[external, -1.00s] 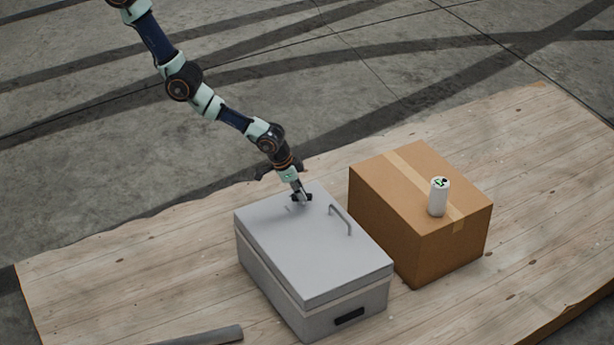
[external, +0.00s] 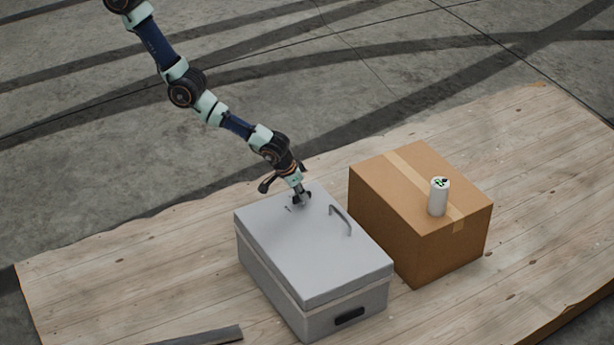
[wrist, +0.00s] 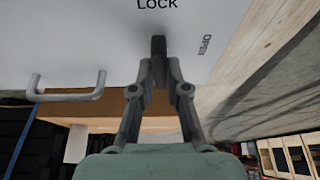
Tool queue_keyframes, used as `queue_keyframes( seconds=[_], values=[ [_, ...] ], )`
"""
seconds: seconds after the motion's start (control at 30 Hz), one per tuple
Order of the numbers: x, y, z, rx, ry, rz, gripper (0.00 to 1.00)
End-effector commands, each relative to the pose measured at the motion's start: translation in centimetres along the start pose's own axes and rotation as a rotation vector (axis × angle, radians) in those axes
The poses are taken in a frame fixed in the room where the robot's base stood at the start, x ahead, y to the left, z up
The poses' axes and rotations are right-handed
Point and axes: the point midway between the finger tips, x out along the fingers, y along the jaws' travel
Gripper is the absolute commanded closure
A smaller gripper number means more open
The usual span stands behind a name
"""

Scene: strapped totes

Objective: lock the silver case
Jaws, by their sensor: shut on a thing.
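The silver case (external: 310,250) stands closed on the wooden platform. Its lid (wrist: 95,35) fills the upper part of the wrist view, with the printed words "Lock" and "OPEN" on it. My gripper (external: 300,199) points down at the far part of the lid. In the wrist view my gripper (wrist: 159,65) is shut on a dark upright knob (wrist: 158,46) on the lid. The knob's end points toward "Lock". A bar handle (external: 341,220) is on the lid to the right of my gripper; this handle also shows in the wrist view (wrist: 68,93).
A taped cardboard box (external: 420,235) stands to the right of the case, with a white can (external: 438,197) on top. A grey flat piece (external: 205,337) lies at the front left. The platform (external: 140,265) is bare left of the case.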

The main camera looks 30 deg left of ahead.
Motion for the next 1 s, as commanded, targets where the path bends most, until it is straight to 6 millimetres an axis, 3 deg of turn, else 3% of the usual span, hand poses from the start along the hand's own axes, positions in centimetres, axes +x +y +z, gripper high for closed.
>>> queue_keyframes(
  seconds=[0.3,0.33,0.47,0.8,1.0],
  values=[
    [0.1,-0.1,0.1,-0.003,-0.003,-0.001,1.0],
    [0.1,-0.1,0.1,-0.003,-0.003,-0.001,0.81],
    [0.1,-0.1,0.1,-0.002,-0.002,-0.001,0.6],
    [-0.2,0.0,0.0,-0.002,0.0,0.001,0.6],
    [-2.1,0.1,0.0,-0.002,0.001,0.002,0.6]
  ],
)
